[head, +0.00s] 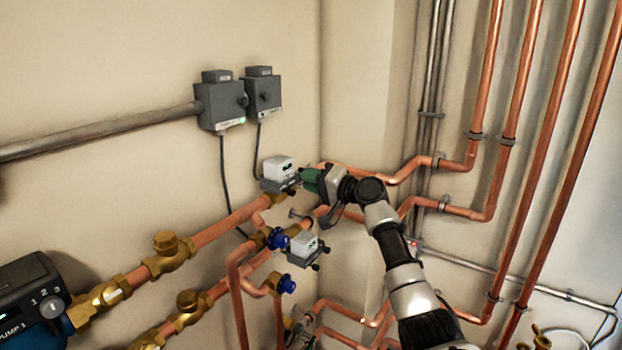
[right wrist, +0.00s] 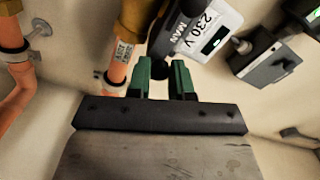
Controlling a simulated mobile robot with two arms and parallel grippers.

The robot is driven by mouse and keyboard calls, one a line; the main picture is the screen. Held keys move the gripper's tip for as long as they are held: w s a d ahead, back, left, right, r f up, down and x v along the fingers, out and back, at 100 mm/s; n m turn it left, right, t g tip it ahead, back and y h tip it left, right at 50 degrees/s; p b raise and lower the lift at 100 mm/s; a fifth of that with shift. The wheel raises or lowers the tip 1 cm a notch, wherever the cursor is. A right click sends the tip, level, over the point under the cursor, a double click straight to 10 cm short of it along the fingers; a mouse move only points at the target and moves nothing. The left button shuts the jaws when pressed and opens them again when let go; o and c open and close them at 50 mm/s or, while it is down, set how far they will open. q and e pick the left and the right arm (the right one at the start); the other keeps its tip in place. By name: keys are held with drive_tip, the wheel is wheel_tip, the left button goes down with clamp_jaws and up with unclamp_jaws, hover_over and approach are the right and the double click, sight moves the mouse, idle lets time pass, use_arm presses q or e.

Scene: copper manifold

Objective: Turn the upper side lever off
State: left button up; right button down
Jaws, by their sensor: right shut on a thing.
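The upper actuator (head: 278,170) is a white and dark grey box on the upper copper pipe in the head view. Its label reading "230 V" and "MAN" shows in the right wrist view (right wrist: 208,32). My right gripper (head: 303,178), with green fingers, reaches its right side from the right. In the right wrist view the gripper (right wrist: 165,72) is shut on the black side lever (right wrist: 160,72), whose end shows between the fingertips. The rest of the lever is hidden, so its setting cannot be told. My left gripper is not in view.
A lower actuator (head: 304,246) with its own black side knob sits just below. Blue valve handles (head: 278,239) are near it. Copper pipes (head: 395,178) run close behind my right arm. Two grey wall boxes (head: 220,103) hang above with cables. A pump (head: 35,300) is at lower left.

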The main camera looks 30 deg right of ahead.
drive_tip(key=shift+d, duration=0.1)
idle(0.3)
drive_tip(key=c, duration=1)
unclamp_jaws()
drive_tip(key=shift+b+v, duration=1.55)
drive_tip(key=shift+v, duration=3.9)
drive_tip(key=shift+f, duration=0.1)
